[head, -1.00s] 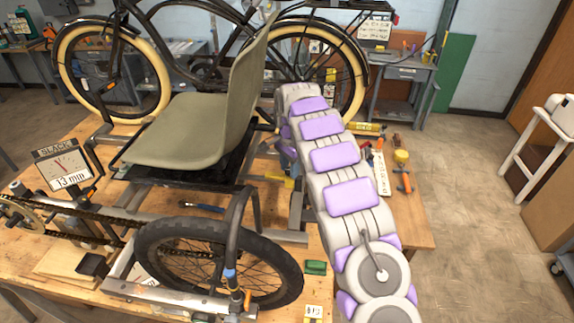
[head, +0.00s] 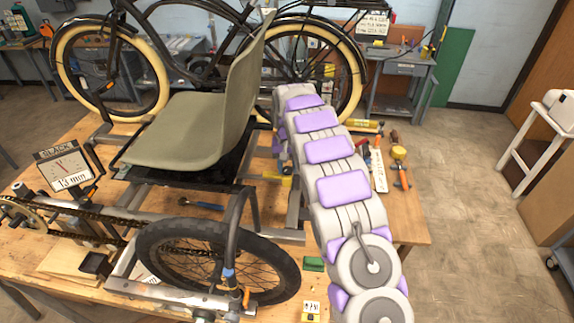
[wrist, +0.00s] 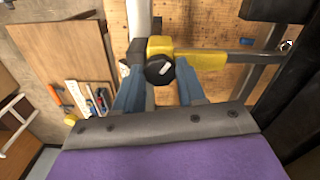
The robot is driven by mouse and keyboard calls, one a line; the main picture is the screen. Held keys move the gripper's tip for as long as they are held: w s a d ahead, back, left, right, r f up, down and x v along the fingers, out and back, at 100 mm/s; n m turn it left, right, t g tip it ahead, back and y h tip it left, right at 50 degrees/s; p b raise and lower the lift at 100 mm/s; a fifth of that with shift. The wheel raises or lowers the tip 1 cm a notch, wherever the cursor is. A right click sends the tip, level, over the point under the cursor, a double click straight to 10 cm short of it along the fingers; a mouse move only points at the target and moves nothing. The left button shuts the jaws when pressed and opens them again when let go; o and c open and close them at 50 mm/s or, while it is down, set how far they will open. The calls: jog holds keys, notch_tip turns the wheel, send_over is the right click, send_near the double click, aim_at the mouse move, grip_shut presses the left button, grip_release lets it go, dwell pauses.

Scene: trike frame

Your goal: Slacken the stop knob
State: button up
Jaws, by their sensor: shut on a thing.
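In the wrist view a black knob (wrist: 159,70) with a white mark sits on a yellow fitting (wrist: 200,59), beside a grey tube. My gripper (wrist: 160,84) has its two blue fingers on either side of the knob and is shut on it. A gauge marked "SLACK" (head: 65,172) reads 13 mm at the left.
The trike frame with its black wheel (head: 215,262) and chain stands on a wooden bench (head: 408,232). Hand tools (head: 400,172) lie on the bench right of my arm. A bicycle (head: 210,50) stands behind.

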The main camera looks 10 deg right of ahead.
aim_at(287, 168)
jog(key=shift+w+n, duration=0.1)
jog(key=shift+n, duration=1.6)
jog(key=o, duration=1.1)
jog(key=shift+d, duration=0.1)
jog(key=shift+c, duration=0.2)
notch_tip(287, 168, up, 17)
jog(key=p, duration=0.3)
jog(key=shift+r, duration=0.15)
